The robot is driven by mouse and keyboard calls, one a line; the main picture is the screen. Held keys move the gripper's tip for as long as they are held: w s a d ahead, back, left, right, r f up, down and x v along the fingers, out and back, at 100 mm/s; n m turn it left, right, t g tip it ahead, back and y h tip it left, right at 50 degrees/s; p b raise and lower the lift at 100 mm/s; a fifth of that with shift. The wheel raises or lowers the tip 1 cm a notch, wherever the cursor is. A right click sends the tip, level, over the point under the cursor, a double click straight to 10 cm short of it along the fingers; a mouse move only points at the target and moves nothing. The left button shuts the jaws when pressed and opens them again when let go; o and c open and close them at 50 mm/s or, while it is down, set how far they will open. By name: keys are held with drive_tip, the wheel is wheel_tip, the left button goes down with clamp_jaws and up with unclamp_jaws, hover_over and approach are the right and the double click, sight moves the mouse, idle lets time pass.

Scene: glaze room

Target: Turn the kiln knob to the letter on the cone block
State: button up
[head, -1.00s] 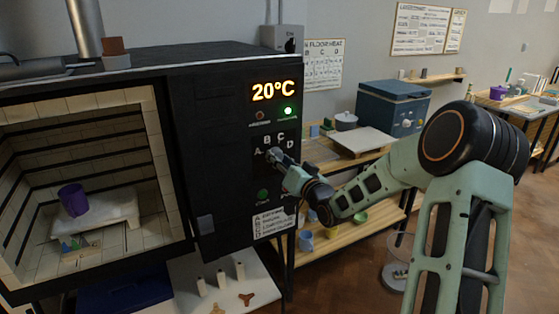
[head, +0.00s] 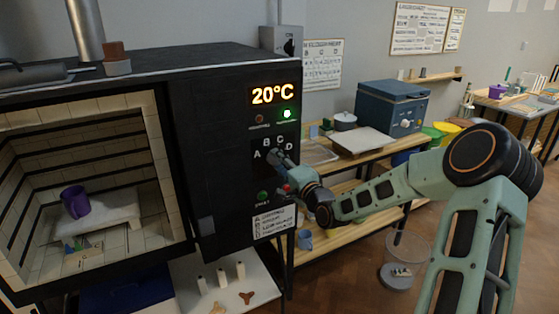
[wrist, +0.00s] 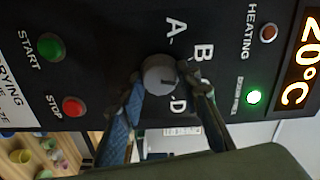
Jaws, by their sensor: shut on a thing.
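The kiln knob (wrist: 158,75) is a round grey dial with a dark pointer mark on the black control panel. In the wrist view its mark points right, between B and D. Letters A, B and D show there; C is behind a finger, but shows in the head view. My gripper (wrist: 160,92) is shut on the knob, one finger at each side. It also shows at the panel in the head view (head: 277,158). The cone block (head: 82,262) lies on the kiln floor with small coloured cones; its letter is too small to read surely.
The kiln's chamber is open, with a purple mug (head: 75,201) on a white shelf (head: 115,214). Green START (wrist: 50,47) and red STOP (wrist: 73,106) buttons sit beside the knob. The display (head: 272,95) reads 20°C. A wooden bench (head: 350,160) stands right of the kiln.

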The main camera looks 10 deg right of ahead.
drive_tip(key=shift+w+r+m, duration=0.15)
drive_tip(key=shift+r+m, duration=0.25)
drive_tip(key=shift+m, duration=0.6)
drive_tip(key=shift+a, duration=0.1)
drive_tip(key=o, duration=1.1)
drive_tip(key=shift+o, duration=0.3)
drive_tip(key=shift+w+f, duration=0.1)
drive_tip(key=shift+f, duration=0.1)
drive_tip(key=shift+f, duration=0.1)
